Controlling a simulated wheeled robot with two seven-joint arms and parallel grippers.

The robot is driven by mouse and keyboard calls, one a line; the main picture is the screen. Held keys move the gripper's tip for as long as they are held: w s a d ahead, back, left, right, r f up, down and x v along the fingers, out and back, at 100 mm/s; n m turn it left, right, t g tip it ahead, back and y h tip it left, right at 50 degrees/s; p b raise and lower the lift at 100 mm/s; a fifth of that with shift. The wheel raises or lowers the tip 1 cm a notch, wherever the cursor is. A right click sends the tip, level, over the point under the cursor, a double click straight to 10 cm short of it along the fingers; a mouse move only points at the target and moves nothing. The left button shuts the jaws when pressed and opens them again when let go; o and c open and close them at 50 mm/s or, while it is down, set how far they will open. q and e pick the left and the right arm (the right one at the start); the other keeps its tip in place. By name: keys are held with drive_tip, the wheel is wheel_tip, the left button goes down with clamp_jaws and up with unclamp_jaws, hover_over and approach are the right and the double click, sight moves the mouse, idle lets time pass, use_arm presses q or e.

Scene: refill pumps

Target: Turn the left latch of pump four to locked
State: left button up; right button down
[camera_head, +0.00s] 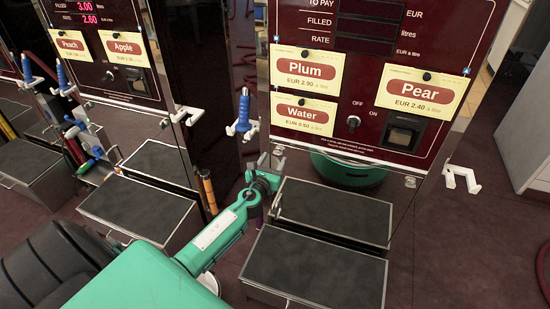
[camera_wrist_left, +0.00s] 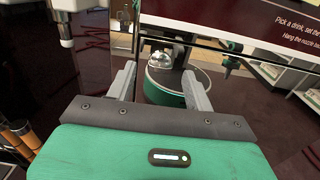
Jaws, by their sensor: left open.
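The nearest pump has a dark red front panel (camera_head: 345,128) with Plum, Water and Pear labels; I cannot read a pump number on it. A small metal latch (camera_head: 278,150) sits at the panel's lower left corner, and a similar one (camera_head: 410,182) at its lower right. Whether the left latch is locked is too small to tell. My left gripper (camera_head: 271,170) is open just below the left latch, apart from it as far as I can see. In the left wrist view its two fingers (camera_wrist_left: 160,82) are spread with nothing held between them. My right gripper is out of view.
A blue-handled nozzle (camera_head: 243,112) hangs left of the panel. An empty white hook (camera_head: 462,178) juts out at right. A green round container (camera_head: 348,170) stands behind the panel's lower edge. Dark-topped steps (camera_head: 315,270) stand below. Another pump (camera_head: 110,60) is at left.

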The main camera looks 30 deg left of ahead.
use_arm(q)
drive_tip(key=shift+x, duration=0.8)
drive_tip(key=shift+w, duration=0.25)
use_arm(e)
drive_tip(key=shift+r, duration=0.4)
use_arm(q)
drive_tip(key=shift+c, duration=0.4)
drive_tip(key=c, duration=0.9)
